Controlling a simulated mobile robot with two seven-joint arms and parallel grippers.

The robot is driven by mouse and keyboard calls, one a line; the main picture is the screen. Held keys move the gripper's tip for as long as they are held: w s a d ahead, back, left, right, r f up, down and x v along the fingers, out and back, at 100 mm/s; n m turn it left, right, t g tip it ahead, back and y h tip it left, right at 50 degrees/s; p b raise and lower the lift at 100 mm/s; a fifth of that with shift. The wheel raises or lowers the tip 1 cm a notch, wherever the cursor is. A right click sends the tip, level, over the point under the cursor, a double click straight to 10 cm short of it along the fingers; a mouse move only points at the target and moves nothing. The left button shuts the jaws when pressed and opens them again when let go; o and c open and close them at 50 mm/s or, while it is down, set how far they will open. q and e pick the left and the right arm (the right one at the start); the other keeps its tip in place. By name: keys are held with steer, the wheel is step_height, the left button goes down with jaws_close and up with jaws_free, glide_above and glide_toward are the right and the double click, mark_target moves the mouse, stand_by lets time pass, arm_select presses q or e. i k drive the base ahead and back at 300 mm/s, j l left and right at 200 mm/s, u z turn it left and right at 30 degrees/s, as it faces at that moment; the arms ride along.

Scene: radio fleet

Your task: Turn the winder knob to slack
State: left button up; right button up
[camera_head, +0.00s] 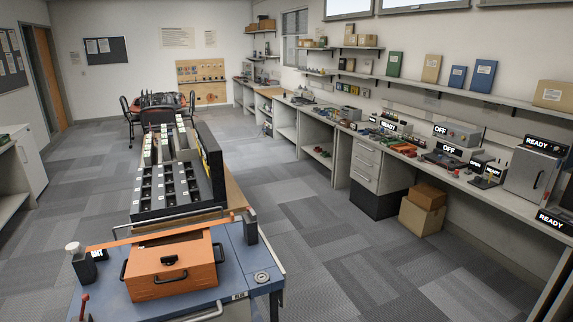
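No knob is clearly marked as the winder in the head view. On the blue cart top (235,262), a black block with a small white label (98,254) stands at the left edge, with a pale round cap (73,247) beside it that could be the winder knob. An orange strap (150,239) runs from near this block across behind the orange case (170,267) to a dark post (250,229) on the right. The strap looks straight. The label is too small to read, and so is any knob setting. Neither of my grippers is in view.
A black rack of slots (177,212) stands behind the case. A round disc (262,278) is at the cart's right, and a red-tipped lever (84,299) at its front left. A long workbench (480,185) with devices lines the right wall. Carpet (340,240) between is clear.

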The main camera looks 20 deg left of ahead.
mark_target(73, 248)
steer(key=i+j, duration=0.1)
steer(key=j, duration=2.2)
steer(key=i+j, duration=0.15)
steer(key=j, duration=1.05)
steer(key=i+j, duration=0.1)
steer(key=j, duration=2.2)
steer(key=i, duration=0.05)
